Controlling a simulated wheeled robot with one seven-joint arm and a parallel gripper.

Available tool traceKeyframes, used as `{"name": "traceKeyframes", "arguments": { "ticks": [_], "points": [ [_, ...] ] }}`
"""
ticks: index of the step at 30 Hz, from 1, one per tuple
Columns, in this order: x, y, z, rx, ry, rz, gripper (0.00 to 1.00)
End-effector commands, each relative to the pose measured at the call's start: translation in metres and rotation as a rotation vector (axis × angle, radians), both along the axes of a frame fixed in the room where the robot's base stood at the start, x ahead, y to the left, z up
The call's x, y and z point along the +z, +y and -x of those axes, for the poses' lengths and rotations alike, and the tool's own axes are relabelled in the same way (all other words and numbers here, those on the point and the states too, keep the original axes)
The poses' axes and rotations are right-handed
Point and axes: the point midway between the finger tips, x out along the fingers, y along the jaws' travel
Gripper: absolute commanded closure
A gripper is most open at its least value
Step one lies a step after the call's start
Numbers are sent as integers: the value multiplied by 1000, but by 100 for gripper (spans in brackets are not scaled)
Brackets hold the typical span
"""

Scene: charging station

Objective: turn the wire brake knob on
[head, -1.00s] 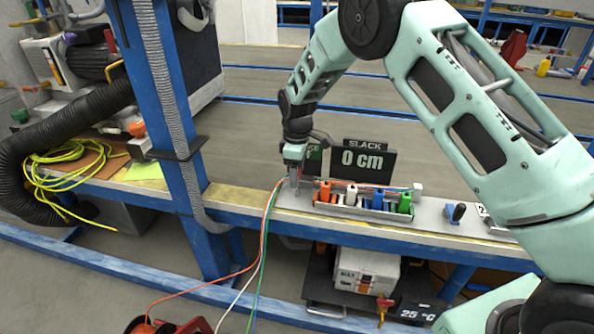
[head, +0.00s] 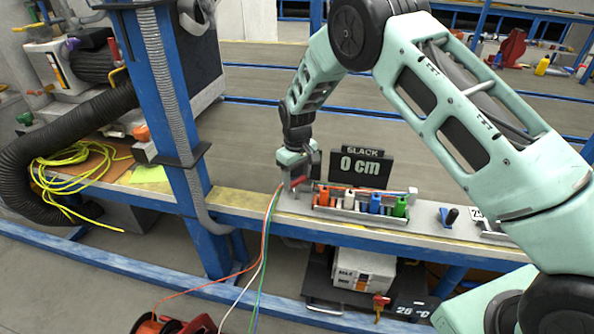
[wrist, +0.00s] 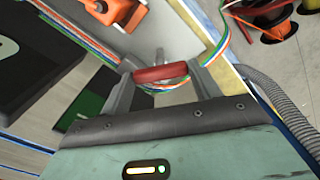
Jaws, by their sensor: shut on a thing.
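The wire brake knob (wrist: 160,73) is a red bar handle on a metal stem. In the wrist view it lies crosswise between the two grey fingers of my gripper (wrist: 161,80), one finger at each end. My gripper is shut on it. In the head view my gripper (head: 298,184) is at the left end of the grey rail on the bench, with a bit of the red knob (head: 300,181) showing. Orange, white, blue and green wires (wrist: 212,52) run close by the knob. Part of the stem and its base is hidden.
A rack with orange, white, blue and green blocks (head: 375,202) stands right of my gripper. Behind it a black display (head: 361,167) reads SLACK 0 cm. A small blue lever (head: 449,217) is farther right. A blue post (head: 170,120) rises at left. Wires hang to a floor reel (head: 160,326).

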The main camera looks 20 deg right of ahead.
Motion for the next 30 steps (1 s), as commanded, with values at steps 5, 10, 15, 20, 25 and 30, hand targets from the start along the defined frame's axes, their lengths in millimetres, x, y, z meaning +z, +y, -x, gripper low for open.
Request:
{"name": "traceKeyframes", "arguments": {
  "ticks": [5,10,15,20,25,30],
  "points": [
    [3,0,0,-168,-1,0,61],
    [3,0,0,-329,0,0,61],
    [3,1,0,-490,-1,1,61],
    [2,0,0,-636,-1,1,61],
    [2,0,-1,-770,-2,1,61],
    [2,0,-1,-874,-2,0,61]
  ]
}}
